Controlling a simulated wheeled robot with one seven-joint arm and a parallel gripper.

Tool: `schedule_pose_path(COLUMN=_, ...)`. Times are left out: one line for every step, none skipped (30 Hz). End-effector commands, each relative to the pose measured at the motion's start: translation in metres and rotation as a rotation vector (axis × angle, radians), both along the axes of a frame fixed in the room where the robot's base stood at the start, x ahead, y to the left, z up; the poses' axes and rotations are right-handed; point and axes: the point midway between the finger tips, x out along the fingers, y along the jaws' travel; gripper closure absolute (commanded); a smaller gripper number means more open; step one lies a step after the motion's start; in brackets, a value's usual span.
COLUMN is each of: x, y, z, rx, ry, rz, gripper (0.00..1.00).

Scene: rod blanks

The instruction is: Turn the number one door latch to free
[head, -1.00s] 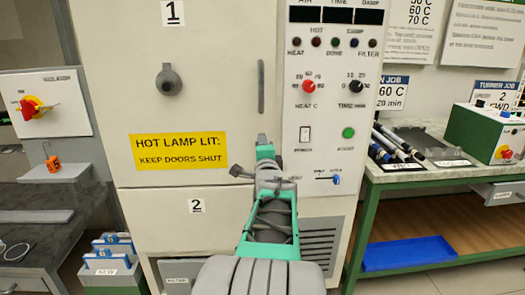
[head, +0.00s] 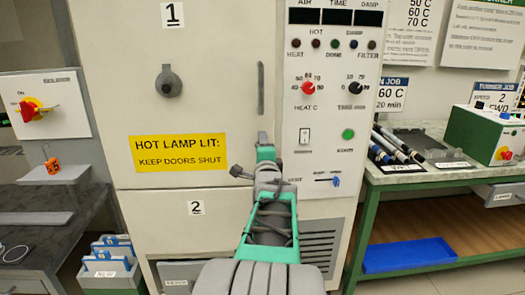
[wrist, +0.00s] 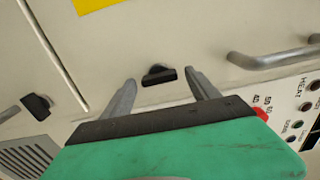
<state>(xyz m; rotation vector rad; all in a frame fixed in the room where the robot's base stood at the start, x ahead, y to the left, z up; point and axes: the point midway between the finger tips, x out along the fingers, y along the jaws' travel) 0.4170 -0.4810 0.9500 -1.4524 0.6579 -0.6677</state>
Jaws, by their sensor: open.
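The number one door (head: 215,60) is the upper cream door, marked 1, and looks shut. Its latch (wrist: 160,75), a short black bar on a round base, shows in the wrist view. The bar runs roughly in line with the door's handle. My gripper (wrist: 161,80) is open, with one grey finger on each side of the latch in the picture. A gap shows beside each finger; depth and contact are unclear. In the head view my gripper (head: 263,138) is at the door's lower right and hides the latch.
A similar black latch (wrist: 37,105) sits on the lower door, across the seam. A bar handle (wrist: 275,58) stands out near my right finger. The control panel (head: 333,110) is beside the door. A yellow sign (head: 178,153) says to keep doors shut.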

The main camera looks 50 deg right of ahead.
Motion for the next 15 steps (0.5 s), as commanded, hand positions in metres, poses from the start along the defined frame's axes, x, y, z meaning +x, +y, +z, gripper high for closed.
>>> schedule_pose_path(x=0.000, y=0.000, z=0.000, rx=0.000, ry=0.000, rz=0.000, gripper=0.31)
schedule_pose_path(x=0.000, y=0.000, z=0.000, rx=0.000, ry=0.000, rz=0.000, gripper=0.31)
schedule_pose_path(x=0.000, y=0.000, z=0.000, rx=0.000, ry=0.000, rz=0.000, gripper=0.31)
schedule_pose_path(x=0.000, y=0.000, z=0.000, rx=0.000, ry=0.000, rz=0.000, gripper=0.31)
schedule_pose_path(x=-0.001, y=0.001, z=0.001, rx=-0.001, ry=-0.001, rz=0.000, gripper=0.31)
schedule_pose_path(x=-0.002, y=0.002, z=0.001, rx=-0.001, ry=0.000, rz=0.000, gripper=0.31)
schedule_pose_path(x=-0.004, y=0.004, z=0.001, rx=-0.002, ry=-0.001, rz=0.000, gripper=0.31)
schedule_pose_path(x=-0.007, y=0.007, z=0.001, rx=-0.001, ry=-0.001, rz=-0.001, gripper=0.31)
schedule_pose_path(x=-0.011, y=0.012, z=0.002, rx=-0.001, ry=-0.001, rz=-0.001, gripper=0.31)
schedule_pose_path(x=-0.015, y=0.016, z=0.002, rx=-0.001, ry=-0.001, rz=-0.001, gripper=0.31)
schedule_pose_path(x=-0.019, y=0.021, z=0.002, rx=-0.002, ry=-0.002, rz=-0.001, gripper=0.31)
schedule_pose_path(x=-0.025, y=0.028, z=0.003, rx=-0.002, ry=-0.002, rz=-0.001, gripper=0.31)
schedule_pose_path(x=-0.030, y=0.032, z=0.003, rx=-0.002, ry=-0.002, rz=-0.002, gripper=0.31)
schedule_pose_path(x=-0.034, y=0.037, z=0.002, rx=-0.001, ry=-0.001, rz=-0.002, gripper=0.31)
schedule_pose_path(x=-0.039, y=0.043, z=0.002, rx=-0.002, ry=-0.002, rz=-0.002, gripper=0.31)
